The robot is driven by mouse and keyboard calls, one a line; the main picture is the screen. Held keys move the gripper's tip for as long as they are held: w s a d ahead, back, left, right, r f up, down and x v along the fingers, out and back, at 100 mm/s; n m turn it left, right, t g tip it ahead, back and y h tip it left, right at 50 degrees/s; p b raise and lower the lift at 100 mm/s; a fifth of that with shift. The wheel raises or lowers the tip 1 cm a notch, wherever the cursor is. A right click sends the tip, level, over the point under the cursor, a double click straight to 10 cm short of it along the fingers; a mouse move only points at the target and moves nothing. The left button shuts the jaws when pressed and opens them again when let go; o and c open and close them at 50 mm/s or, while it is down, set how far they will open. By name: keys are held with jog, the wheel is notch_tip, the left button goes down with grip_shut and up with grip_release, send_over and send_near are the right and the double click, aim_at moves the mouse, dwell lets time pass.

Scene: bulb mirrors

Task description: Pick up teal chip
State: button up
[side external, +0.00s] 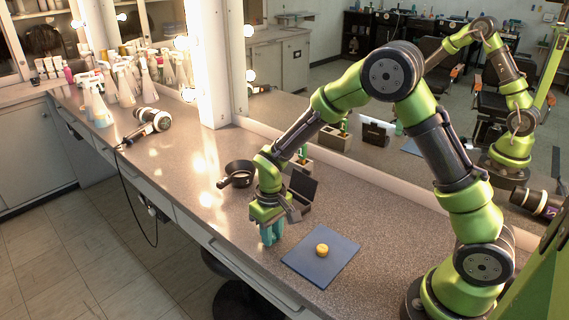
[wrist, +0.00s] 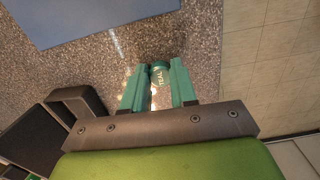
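The teal chip (wrist: 160,73) is a small round piece with "TEAL" printed on it. In the wrist view it shows between the tips of my gripper's two teal fingers (wrist: 159,75). The fingers are apart, one on each side of the chip, with little gap; I cannot tell whether they touch it. In the side external view my gripper (side external: 271,233) points down close to the counter, left of the blue mat. The chip cannot be made out there, hidden by the fingers.
A yellow round piece (side external: 322,250) sits on the blue mat (side external: 340,262), whose edge also shows in the wrist view (wrist: 60,30). A dark open box (side external: 303,190) and a black pan (side external: 238,172) stand behind my gripper. The counter's front edge (side external: 225,250) is close.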

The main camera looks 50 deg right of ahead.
aim_at(274, 237)
grip_shut()
jog(key=shift+r, duration=0.8)
jog(key=shift+s+r, duration=0.15)
jog(key=shift+r, duration=0.4)
jog(key=shift+s+r, duration=0.15)
jog(key=shift+r, duration=0.4)
jog(key=s, duration=0.5)
jog(key=s+d, duration=0.1)
jog(key=s, duration=0.4)
jog(key=s+d+r, duration=0.1)
jog(key=s, duration=0.4)
jog(key=shift+s+d+r, duration=0.1)
jog(key=shift+s, duration=0.05)
